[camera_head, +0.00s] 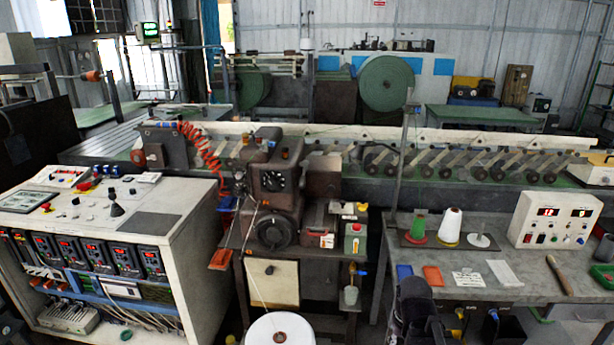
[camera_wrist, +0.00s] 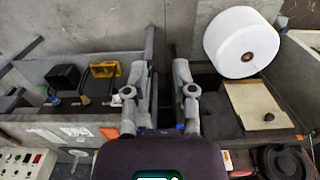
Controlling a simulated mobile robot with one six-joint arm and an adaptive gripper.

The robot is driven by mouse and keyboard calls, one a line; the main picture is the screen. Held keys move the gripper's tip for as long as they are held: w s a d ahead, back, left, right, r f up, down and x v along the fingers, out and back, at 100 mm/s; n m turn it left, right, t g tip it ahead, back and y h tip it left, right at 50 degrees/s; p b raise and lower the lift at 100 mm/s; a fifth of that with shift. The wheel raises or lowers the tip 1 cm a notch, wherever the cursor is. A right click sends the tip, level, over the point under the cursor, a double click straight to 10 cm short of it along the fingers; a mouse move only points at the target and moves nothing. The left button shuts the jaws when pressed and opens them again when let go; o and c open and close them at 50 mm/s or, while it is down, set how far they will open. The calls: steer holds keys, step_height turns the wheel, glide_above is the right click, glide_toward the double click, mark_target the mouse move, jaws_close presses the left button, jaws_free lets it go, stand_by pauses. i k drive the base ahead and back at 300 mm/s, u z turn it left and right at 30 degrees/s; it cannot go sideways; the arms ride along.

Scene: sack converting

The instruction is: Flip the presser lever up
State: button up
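The brown sewing machine head (camera_head: 275,180) stands on its small stand left of centre in the head view, with a black handwheel (camera_head: 275,231) on its front. I cannot make out the presser lever for certain. A small orange-tipped part (camera_head: 285,154) shows near the top of the head. In the wrist view my gripper (camera_wrist: 160,70) points down past the bench and stand, with its two grey fingers apart and nothing between them. The black handwheel shows at the lower right of the wrist view (camera_wrist: 281,163), away from the fingers.
A white thread roll (camera_head: 280,330) stands low in front of the machine stand. A control cabinet (camera_head: 185,225) is at left. A grey bench (camera_head: 465,272) with thread cones and a white meter box (camera_head: 556,221) is at right. A narrow gap separates stand and bench.

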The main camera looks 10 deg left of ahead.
mark_target(304, 164)
steer(key=u, duration=0.3)
steer(key=i, duration=0.85)
steer(key=z, duration=0.25)
